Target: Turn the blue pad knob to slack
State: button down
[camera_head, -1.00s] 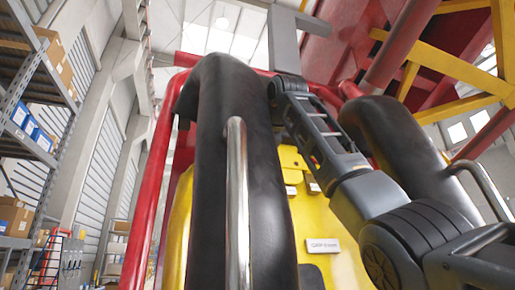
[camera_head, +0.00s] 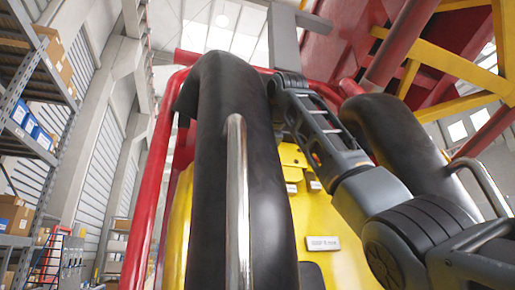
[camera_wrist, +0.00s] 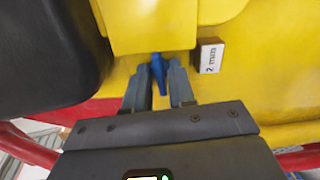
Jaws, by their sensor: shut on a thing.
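The blue pad knob (camera_wrist: 158,72) shows in the wrist view as a narrow blue lever, just below the edge of a yellow panel. My gripper (camera_wrist: 159,75) has one finger on each side of it and is shut on it. The knob's long axis is slightly tilted in that view. A small white label (camera_wrist: 210,57) sits to the right of the knob; its print is hard to read. In the head view my arm (camera_head: 330,130) reaches up between the black padded bars, and the gripper's fingers and the knob are hidden.
A thick black padded restraint (camera_head: 225,150) with a metal handle (camera_head: 237,200) stands left of my arm; another (camera_head: 400,140) is at right. The yellow seat back (camera_head: 320,215) lies between them. Red tubes and yellow beams surround the seat. Shelving (camera_head: 30,130) stands far left.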

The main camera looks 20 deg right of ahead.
jog(key=n, duration=1.2)
jog(key=shift+f, duration=0.1)
dwell(0.4)
jog(key=c, duration=1.2)
grip_release()
